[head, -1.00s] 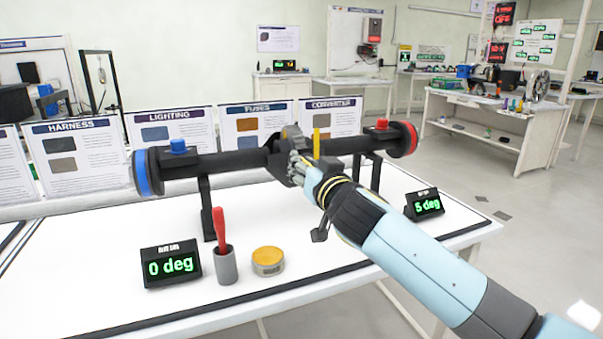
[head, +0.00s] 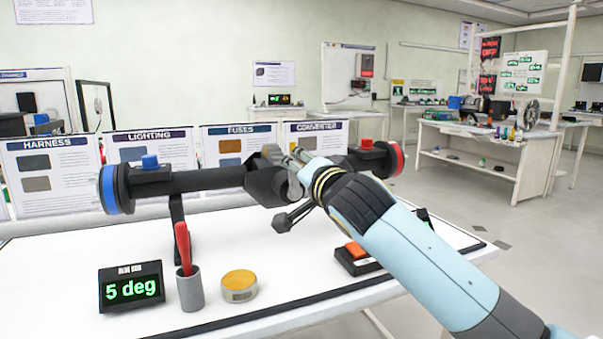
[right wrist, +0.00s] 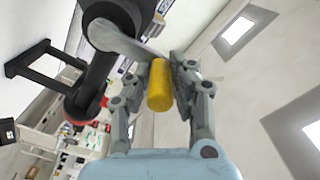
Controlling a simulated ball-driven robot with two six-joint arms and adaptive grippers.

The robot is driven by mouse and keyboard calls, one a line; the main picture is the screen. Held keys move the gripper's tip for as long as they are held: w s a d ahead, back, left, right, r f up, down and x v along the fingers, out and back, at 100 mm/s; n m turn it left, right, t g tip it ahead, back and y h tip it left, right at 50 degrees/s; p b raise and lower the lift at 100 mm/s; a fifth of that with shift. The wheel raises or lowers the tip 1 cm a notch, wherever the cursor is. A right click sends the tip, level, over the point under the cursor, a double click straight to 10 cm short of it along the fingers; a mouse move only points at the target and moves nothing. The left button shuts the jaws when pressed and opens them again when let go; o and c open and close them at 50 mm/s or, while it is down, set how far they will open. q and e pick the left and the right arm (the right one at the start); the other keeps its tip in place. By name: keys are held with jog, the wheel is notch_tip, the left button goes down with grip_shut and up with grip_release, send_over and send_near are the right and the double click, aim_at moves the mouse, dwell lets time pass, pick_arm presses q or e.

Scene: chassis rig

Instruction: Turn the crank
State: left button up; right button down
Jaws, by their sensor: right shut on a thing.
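A dark axle bar (head: 210,180) runs across the bench, with a blue wheel end (head: 110,189) at left and a red wheel end (head: 396,157) at right. The crank's grey arm (right wrist: 122,42) shows in the right wrist view, attached to the dark axle housing. Its yellow handle (right wrist: 160,86) stands between the two fingers of my right gripper (right wrist: 166,76), which is shut on it. In the head view my right gripper (head: 300,162) is at the middle of the axle, and the handle is hidden there. My left gripper is not in view.
A display (head: 131,287) reads 5 deg at front left. Beside it are a grey cup (head: 190,290) with a red-handled tool and a yellow-topped tin (head: 239,286). An orange button (head: 356,249) sits right of them. Signboards (head: 235,145) stand behind the axle.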

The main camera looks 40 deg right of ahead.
jog(key=shift+d, duration=0.15)
jog(key=shift+m, duration=0.3)
jog(key=c, duration=1.2)
grip_release()
jog(key=shift+s+d, duration=0.1)
jog(key=shift+o, duration=0.2)
jog(key=v, duration=1.2)
